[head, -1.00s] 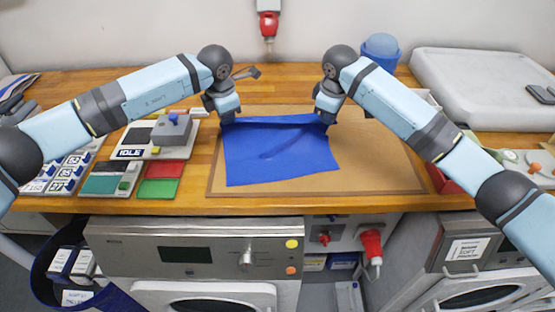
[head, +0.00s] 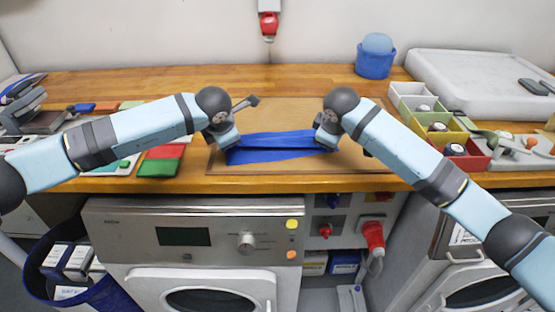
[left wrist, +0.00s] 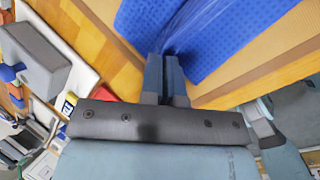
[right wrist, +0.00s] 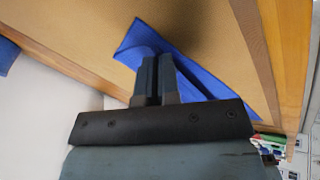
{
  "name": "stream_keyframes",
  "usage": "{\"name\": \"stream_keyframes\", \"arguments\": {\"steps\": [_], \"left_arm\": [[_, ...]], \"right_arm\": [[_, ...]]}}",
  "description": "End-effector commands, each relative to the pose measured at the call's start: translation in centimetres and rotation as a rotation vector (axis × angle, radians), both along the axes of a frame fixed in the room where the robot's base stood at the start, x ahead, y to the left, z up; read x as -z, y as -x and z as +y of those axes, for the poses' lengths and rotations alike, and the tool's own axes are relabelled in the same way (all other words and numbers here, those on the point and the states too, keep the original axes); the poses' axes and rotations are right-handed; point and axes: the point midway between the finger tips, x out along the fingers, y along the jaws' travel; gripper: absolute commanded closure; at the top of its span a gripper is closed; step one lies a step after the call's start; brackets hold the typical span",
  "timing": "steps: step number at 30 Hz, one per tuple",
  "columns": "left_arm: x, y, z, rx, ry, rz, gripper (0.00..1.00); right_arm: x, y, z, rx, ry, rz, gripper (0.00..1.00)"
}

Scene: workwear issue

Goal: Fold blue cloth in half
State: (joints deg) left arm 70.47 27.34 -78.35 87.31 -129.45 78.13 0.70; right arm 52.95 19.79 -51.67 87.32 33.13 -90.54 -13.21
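The blue cloth (head: 268,156) lies on the brown mat (head: 222,170), with its far edge lifted and drawn over the front part, so it shows as a narrow doubled band with creases. My left gripper (head: 230,146) is shut on the cloth's left corner; the left wrist view shows the cloth (left wrist: 215,35) bunched at its fingertips (left wrist: 167,62). My right gripper (head: 327,146) is at the cloth's right corner. In the right wrist view its fingers (right wrist: 158,65) are close together with cloth (right wrist: 215,85) around them. The tips' exact grip is partly hidden.
Green and red pads (head: 157,163) lie left of the mat. Small coloured bins (head: 437,127) and a blue tub (head: 375,62) stand to the right. The table's front edge (head: 300,185) is close to the cloth. The mat behind the cloth is clear.

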Motion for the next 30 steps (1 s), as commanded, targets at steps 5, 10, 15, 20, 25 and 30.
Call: {"name": "stream_keyframes", "arguments": {"steps": [5, 10, 15, 20, 25, 30], "left_arm": [[1.41, 0.04, 0.17, -0.008, 0.000, -0.040, 1.00], [1.44, 0.05, 0.17, -0.008, 0.001, -0.052, 1.00], [1.42, 0.06, 0.17, -0.009, 0.000, -0.051, 0.93], [1.41, 0.08, 0.10, -0.007, 0.002, -0.051, 0.56], [1.52, 0.15, 0.00, -0.005, 0.003, -0.049, 0.53], [1.50, 0.23, -0.03, -0.004, 0.003, -0.048, 0.53]], "right_arm": [[1.32, 0.00, -0.21, 0.009, -0.001, -0.042, 1.00], [1.32, 0.01, -0.19, 0.010, -0.002, -0.054, 1.00], [1.30, 0.02, -0.18, 0.010, -0.001, -0.053, 0.93], [1.30, 0.04, -0.10, 0.009, -0.002, -0.052, 0.56], [1.41, 0.11, -0.01, 0.007, -0.002, -0.051, 0.53], [1.39, 0.18, 0.05, 0.005, -0.003, -0.050, 0.53]]}}
